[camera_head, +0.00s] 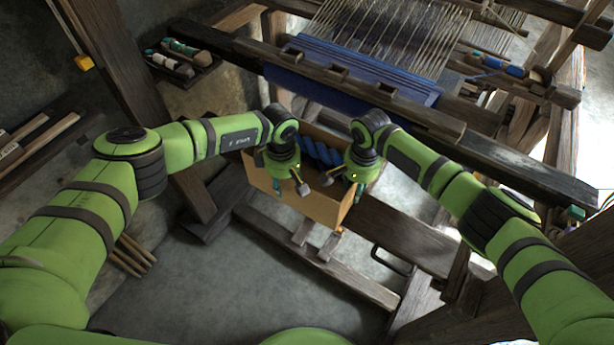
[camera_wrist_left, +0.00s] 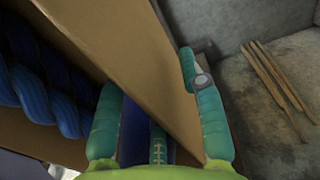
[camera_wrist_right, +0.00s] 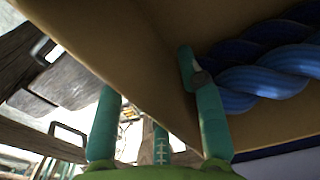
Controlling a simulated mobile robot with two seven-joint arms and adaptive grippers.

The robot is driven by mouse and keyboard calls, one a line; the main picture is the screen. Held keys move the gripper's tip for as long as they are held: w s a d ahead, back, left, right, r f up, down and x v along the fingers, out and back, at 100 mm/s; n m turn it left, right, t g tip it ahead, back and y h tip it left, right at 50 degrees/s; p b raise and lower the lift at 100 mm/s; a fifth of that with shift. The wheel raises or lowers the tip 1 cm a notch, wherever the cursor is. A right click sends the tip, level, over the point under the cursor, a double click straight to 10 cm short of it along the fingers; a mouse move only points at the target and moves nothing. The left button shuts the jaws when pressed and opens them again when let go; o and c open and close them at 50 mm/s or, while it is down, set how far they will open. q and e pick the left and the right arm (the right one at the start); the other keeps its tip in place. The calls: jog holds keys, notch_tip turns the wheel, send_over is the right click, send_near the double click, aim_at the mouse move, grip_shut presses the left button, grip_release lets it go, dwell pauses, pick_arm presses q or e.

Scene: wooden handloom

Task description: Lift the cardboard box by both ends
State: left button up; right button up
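The cardboard box (camera_head: 308,201) is open-topped and stands in front of the loom, with thick blue twisted yarn (camera_head: 320,152) inside. My left gripper (camera_head: 280,187) is at the box's left end. In the left wrist view its teal fingers (camera_wrist_left: 158,110) stand wide apart, one on each side of the cardboard wall (camera_wrist_left: 135,60). My right gripper (camera_head: 354,187) is at the right end. In the right wrist view its fingers (camera_wrist_right: 155,110) also stand apart on both sides of the wall (camera_wrist_right: 130,55). What lies under the box is mostly hidden.
The wooden loom (camera_head: 340,75) with blue cloth (camera_head: 350,65) and warp threads rises behind the box. A dark tray of spools (camera_head: 180,62) is at upper left. Wooden beams (camera_head: 320,260) lie below the box. Grey floor (camera_head: 220,285) is open in front.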

pick_arm(q)
grip_shut()
pick_arm(e)
grip_shut()
pick_arm(q)
jog(key=shift+r, duration=0.15)
pick_arm(e)
jog(key=shift+r, duration=0.2)
